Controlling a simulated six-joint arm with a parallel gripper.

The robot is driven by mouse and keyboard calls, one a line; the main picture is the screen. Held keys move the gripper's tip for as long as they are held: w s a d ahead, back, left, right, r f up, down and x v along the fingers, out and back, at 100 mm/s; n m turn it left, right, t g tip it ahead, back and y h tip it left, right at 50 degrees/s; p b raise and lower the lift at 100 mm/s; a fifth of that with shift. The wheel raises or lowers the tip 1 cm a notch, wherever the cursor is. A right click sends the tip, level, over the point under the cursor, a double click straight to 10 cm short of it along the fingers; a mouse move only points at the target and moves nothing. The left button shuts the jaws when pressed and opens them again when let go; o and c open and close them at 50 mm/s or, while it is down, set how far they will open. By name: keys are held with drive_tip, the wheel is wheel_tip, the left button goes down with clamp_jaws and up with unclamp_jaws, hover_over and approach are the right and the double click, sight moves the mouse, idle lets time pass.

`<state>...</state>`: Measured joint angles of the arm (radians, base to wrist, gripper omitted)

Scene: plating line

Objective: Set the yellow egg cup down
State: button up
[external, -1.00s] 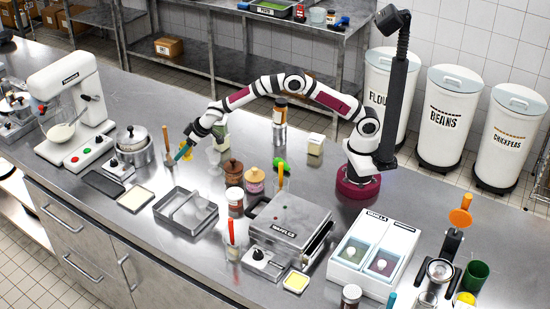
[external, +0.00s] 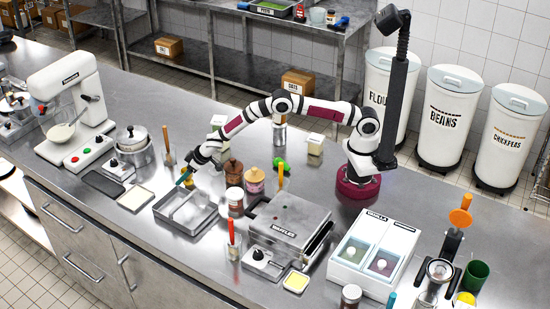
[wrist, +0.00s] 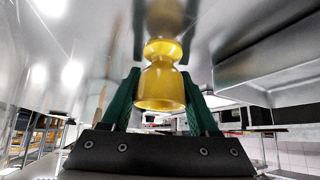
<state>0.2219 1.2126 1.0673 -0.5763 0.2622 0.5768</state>
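The yellow egg cup (wrist: 163,82) is between the two green fingers of my gripper (wrist: 163,100) in the wrist view. The fingers press against both sides of its wide part. Its narrow foot points to the metal counter, and its reflection lies right at the foot, so it is touching or very close to the surface. In the external view my gripper (external: 188,177) is low, near the back of the grey tray; the egg cup is mostly hidden there.
A pot (external: 132,150) and a dark flat plate (external: 103,185) lie to the left.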

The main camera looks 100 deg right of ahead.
drive_tip(key=o, duration=0.3)
drive_tip(key=shift+o, duration=0.2)
drive_tip(key=shift+r, duration=0.1)
drive_tip(key=shift+s+r, duration=0.1)
drive_tip(key=shift+r, duration=0.2)
drive_tip(key=s+a+r+m+g, duration=0.1)
drive_tip(key=s+a+r, duration=0.2)
drive_tip(key=s+r, duration=0.75)
drive_tip(key=s+a+r+g, duration=0.2)
drive_tip(key=s+a+r, duration=0.2)
drive_tip(key=s+r, duration=0.6)
drive_tip(key=s+a+g+y, duration=0.1)
drive_tip(key=s+a, duration=0.3)
drive_tip(key=s, duration=0.6)
drive_tip(key=s+a+g+y, duration=0.1)
drive_tip(key=s+a, duration=0.4)
drive_tip(key=s, duration=0.5)
drive_tip(key=s+a+g+y, duration=0.2)
drive_tip(key=s+a, duration=0.2)
drive_tip(key=s, duration=0.6)
drive_tip(key=shift+s+a+r+y, duration=0.2)
drive_tip(key=shift+a+y, duration=0.05)
drive_tip(key=shift+y, duration=0.15)
